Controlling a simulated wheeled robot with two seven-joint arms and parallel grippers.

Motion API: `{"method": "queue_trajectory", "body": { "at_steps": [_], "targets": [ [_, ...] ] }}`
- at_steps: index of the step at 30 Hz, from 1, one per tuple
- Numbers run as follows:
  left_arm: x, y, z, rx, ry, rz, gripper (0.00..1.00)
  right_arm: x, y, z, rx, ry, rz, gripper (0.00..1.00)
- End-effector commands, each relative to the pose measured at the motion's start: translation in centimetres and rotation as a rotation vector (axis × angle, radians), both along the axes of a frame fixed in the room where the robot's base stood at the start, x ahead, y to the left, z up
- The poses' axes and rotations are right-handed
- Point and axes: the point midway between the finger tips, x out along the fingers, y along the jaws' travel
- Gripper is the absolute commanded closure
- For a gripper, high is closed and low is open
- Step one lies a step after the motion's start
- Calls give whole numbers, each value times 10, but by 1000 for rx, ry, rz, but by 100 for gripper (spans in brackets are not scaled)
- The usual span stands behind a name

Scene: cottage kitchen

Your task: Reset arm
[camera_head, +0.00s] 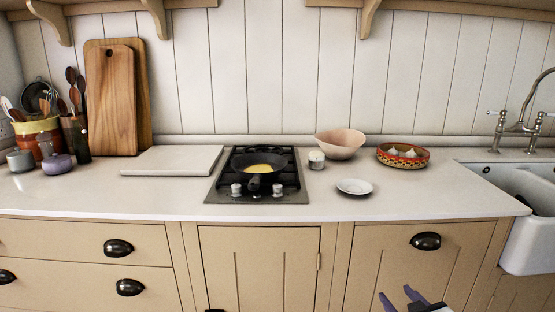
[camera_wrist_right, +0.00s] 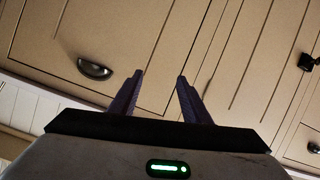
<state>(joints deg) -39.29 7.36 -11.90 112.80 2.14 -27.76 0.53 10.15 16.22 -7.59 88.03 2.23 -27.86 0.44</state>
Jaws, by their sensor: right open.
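My right gripper (camera_head: 399,298) is low at the bottom right of the head view, in front of the cabinet doors and below the counter edge. Its two fingers are spread apart with nothing between them. In the right wrist view the open gripper (camera_wrist_right: 158,78) points at the beige cabinet fronts, with a dark cup handle (camera_wrist_right: 94,68) to the left of the fingers. My left gripper cannot be made out in either view.
The counter (camera_head: 130,200) holds a hob (camera_head: 290,190) with a black pan (camera_head: 272,172) of yellow food, a small plate (camera_head: 354,187), a pink bowl (camera_head: 340,143), a patterned bowl (camera_head: 403,162) and cutting boards (camera_head: 111,100). A sink (camera_head: 530,240) is at right.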

Motion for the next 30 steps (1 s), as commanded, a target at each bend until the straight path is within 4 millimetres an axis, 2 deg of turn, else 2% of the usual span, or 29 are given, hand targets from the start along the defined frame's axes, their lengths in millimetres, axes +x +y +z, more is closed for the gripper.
{"method": "queue_trajectory", "body": {
  "at_steps": [1, 5, 6, 10, 12, 15, 18, 21, 30],
  "targets": [
    [0, 0, 0, 0, 0, 0, 100, -28, 16, -29, 18, 46, 20, 57],
    [0, 0, 0, 0, 0, 0, 100, -101, 53, -86, 67, 149, 60, 57],
    [0, 0, 0, 0, 0, 0, 100, -126, 65, -101, 85, 182, 70, 57],
    [0, 0, 0, 0, 0, 0, 100, -208, 98, -138, 148, 288, 94, 57],
    [0, 0, 0, 0, 0, 0, 100, -249, 113, -150, 182, 339, 99, 57],
    [0, 0, 0, 0, 0, 0, 100, -295, 128, -158, 220, 397, 101, 57],
    [0, 0, 0, 0, 0, 0, 100, -324, 137, -161, 246, 433, 99, 57],
    [0, 0, 0, 0, 0, 0, 100, -337, 142, -162, 258, 450, 99, 57],
    [0, 0, 0, 0, 0, 0, 100, -338, 142, -161, 259, 450, 98, 57]
  ]
}}
